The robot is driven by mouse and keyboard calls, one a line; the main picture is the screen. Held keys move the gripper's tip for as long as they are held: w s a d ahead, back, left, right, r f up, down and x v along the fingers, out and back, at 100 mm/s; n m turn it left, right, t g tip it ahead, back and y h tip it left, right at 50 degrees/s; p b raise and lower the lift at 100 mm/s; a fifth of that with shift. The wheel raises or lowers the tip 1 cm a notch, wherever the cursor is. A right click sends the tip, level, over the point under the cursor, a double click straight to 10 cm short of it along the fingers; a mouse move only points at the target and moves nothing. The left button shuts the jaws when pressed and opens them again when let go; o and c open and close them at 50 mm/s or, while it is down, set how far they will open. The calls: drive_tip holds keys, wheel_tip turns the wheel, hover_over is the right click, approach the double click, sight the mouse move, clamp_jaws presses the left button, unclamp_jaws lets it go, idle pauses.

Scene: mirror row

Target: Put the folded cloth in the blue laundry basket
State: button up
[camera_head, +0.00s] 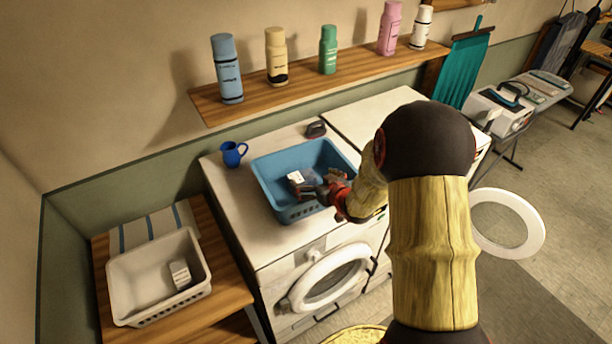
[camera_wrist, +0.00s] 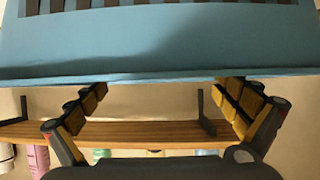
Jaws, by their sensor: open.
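The blue laundry basket (camera_head: 268,180) stands on the white washing machine, and its slotted wall fills the top of the wrist view (camera_wrist: 160,40). My gripper (camera_head: 306,187) is at the basket's front right, apparently over its opening. In the wrist view my gripper's fingers (camera_wrist: 163,88) are spread apart, with nothing visible held between them; their tips meet the basket's edge in the picture. A small whitish item (camera_head: 295,177) shows in the basket beside the fingers; I cannot tell whether it is the folded cloth or a label. Part of the basket is hidden by my gripper.
A pale basket (camera_head: 125,287) with a small white item stands on a wooden bench, beside a striped cloth (camera_head: 150,226). A blue mug (camera_head: 232,153) and a dark object (camera_head: 316,129) stand near the blue basket. A wall shelf (camera_head: 300,90) holds several bottles. An open round door (camera_head: 508,222) juts out right.

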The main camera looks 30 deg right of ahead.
drive_tip(key=s+a+r+g+h, duration=0.1)
drive_tip(key=s+a+r+g, duration=0.15)
drive_tip(key=s+r, duration=0.4)
drive_tip(key=s+a+r+g+h, duration=0.1)
drive_tip(key=s+a+r, duration=0.25)
drive_tip(key=r, duration=0.65)
drive_tip(key=s+a+r+g+y, duration=0.1)
drive_tip(key=s+a+r+g, duration=0.1)
drive_tip(key=s+a, duration=0.4)
drive_tip(key=s+a+r+g+y, duration=0.1)
drive_tip(key=s+a+r, duration=0.2)
drive_tip(key=s+a, duration=0.4)
drive_tip(key=s, duration=0.8)
drive_tip(key=shift+r+g, duration=0.15)
drive_tip(key=shift+g, duration=0.2)
wheel_tip(320, 180, down, 18)
drive_tip(key=b, duration=1.8)
